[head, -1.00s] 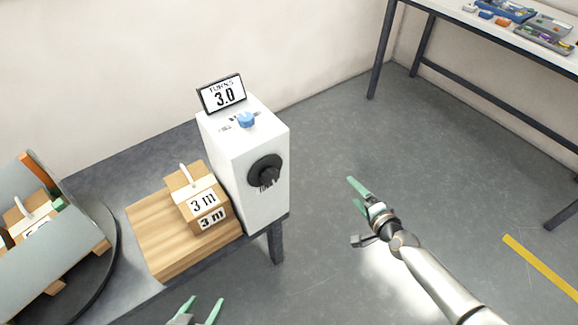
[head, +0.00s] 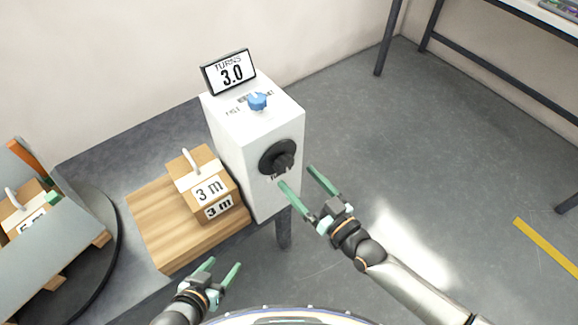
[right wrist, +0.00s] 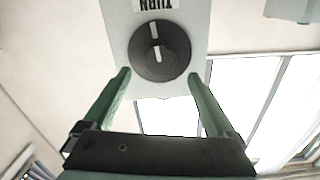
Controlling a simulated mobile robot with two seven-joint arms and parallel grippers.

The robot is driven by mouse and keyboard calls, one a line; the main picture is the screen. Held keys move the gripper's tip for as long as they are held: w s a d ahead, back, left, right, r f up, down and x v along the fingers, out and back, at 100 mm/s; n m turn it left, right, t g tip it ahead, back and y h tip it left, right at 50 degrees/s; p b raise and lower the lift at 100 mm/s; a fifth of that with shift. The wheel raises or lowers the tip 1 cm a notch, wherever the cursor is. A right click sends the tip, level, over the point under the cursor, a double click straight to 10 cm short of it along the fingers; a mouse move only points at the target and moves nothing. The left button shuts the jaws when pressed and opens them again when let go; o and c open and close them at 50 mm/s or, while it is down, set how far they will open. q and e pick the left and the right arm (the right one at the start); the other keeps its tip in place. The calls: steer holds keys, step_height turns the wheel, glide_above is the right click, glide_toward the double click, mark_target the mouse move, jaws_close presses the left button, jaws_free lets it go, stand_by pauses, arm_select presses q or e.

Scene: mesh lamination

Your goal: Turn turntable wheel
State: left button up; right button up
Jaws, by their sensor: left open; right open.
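A black round knob (head: 278,157) sits on the front face of a white box (head: 262,192); a label reading "TURN" is beside it. In the right wrist view the knob (right wrist: 160,50) has a white pointer mark and lies just beyond the fingertips, between them. My right gripper (head: 297,178) is open and empty, just in front of the knob, apparently not touching it. My left gripper (head: 224,263) is open and empty, below the wooden block. A dark round turntable (head: 101,222) is at the far left, partly covered by a grey sloped panel (head: 50,262).
A display (head: 229,72) on the box reads "TURNS 3.0", behind a blue knob (head: 257,102). A box marked "3 m" (head: 207,188) sits on a wooden block (head: 160,225). A dark-legged table (head: 480,50) stands at upper right. The floor between is clear.

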mark_target(287, 166)
steer(key=x, duration=0.4)
steer(key=shift+w+a, duration=0.2)
steer(key=shift+w, duration=0.15)
arm_select(q)
steer(key=shift+w+d+r, duration=0.15)
steer(key=shift+w, duration=0.35)
arm_select(e)
steer(key=shift+w+a, duration=0.1)
steer(key=shift+w, duration=0.05)
steer(key=c, duration=1.4)
arm_select(q)
steer(key=shift+s+f+b, duration=0.3)
steer(key=shift+f+b, duration=0.05)
steer(key=shift+b, duration=0.05)
arm_select(e)
steer(key=shift+m, duration=0.8)
arm_select(q)
steer(key=shift+d, duration=0.1)
arm_select(e)
steer(key=o, duration=1)
arm_select(q)
steer(key=shift+w+r, duration=0.2)
arm_select(e)
steer(key=o, duration=0.4)
